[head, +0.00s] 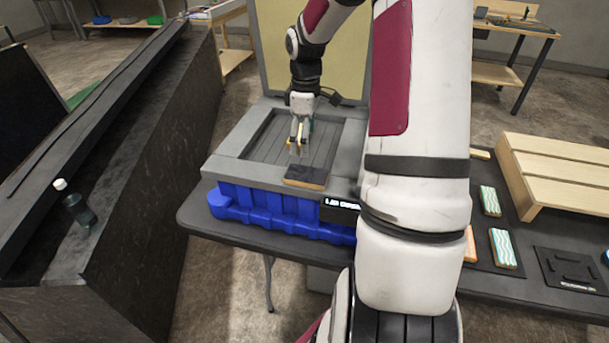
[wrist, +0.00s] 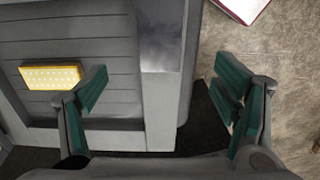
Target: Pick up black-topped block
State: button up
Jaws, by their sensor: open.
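The black-topped block (head: 305,172), a flat block with a dark top and a tan wooden front edge, lies on the front rim of the grey console tray (head: 236,138). My gripper (head: 297,148) is just behind and above the block, pointing down, and holds nothing. In the wrist view its two green-padded fingers (wrist: 168,100) are wide apart over the tray's edge. A dark glossy patch shows there between and above the fingers; I cannot tell for sure that it is the block's top. A yellow dotted piece (wrist: 52,76) lies by the left finger.
The tray sits on a blue base (head: 265,212) on a dark table. To the right are wavy-striped blocks (head: 503,249) and a wooden slatted rack (head: 560,170). A dark counter with a bottle (head: 78,207) stands at left. My arm hides part of the table.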

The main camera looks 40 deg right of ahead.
send_over(307, 174)
jog(key=f, duration=0.6)
jog(key=shift+w+a+f, duration=0.1)
jog(key=shift+w, duration=0.15)
jog(key=shift+s+f+p, duration=0.15)
jog(key=shift+f+p, duration=0.5)
jog(key=shift+f, duration=2.05)
jog(key=c, duration=1.3)
